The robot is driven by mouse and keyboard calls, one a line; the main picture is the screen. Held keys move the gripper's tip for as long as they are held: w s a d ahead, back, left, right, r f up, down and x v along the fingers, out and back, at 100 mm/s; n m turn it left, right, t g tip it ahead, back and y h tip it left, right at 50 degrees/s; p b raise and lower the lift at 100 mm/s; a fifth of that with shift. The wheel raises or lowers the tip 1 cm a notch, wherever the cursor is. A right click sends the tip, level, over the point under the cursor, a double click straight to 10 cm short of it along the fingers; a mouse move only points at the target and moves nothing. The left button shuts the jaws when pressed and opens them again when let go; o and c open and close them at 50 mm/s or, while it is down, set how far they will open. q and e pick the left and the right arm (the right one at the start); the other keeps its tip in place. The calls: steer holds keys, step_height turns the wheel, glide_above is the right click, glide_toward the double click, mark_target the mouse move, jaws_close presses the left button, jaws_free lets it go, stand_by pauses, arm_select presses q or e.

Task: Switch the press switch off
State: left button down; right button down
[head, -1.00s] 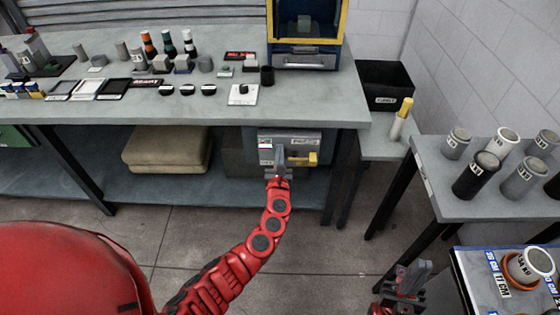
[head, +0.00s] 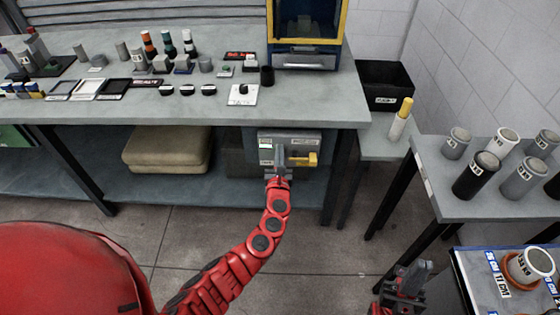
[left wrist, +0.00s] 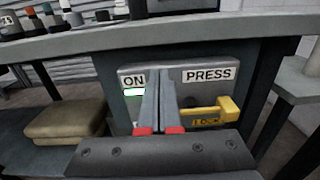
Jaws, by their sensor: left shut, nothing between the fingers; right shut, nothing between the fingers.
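The press switch box (head: 305,142) is a grey box under the long workbench. In the left wrist view the box (left wrist: 215,88) carries an ON label, a lit green indicator (left wrist: 134,92) below it, and a PRESS label (left wrist: 209,74). A yellow lever marked LOCK (left wrist: 215,112) sits on its right side; it also shows in the head view (head: 303,160). My left gripper (head: 279,151) is shut and empty in front of the box, left of the lever. Its fingers (left wrist: 160,85) hide the middle of the panel, and contact cannot be told. My right gripper (head: 424,266) is shut and empty at lower right.
The workbench top (head: 140,112) overhangs the box, with a table leg (head: 338,175) to its right. A beige cushion-like block (head: 167,148) lies on the lower shelf at left. A side table (head: 440,205) with several cylinders stands at right. Floor between is clear.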

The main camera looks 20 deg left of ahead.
stand_by(0.5)
arm_select(q)
step_height(320, 180, down, 4)
steer(key=b, duration=0.3)
steer(key=shift+b, duration=0.3)
steer(key=f+v, duration=0.2)
steer(key=v, duration=0.7)
steer(key=shift+p, duration=0.35)
steer(key=shift+f, duration=0.1)
stand_by(0.8)
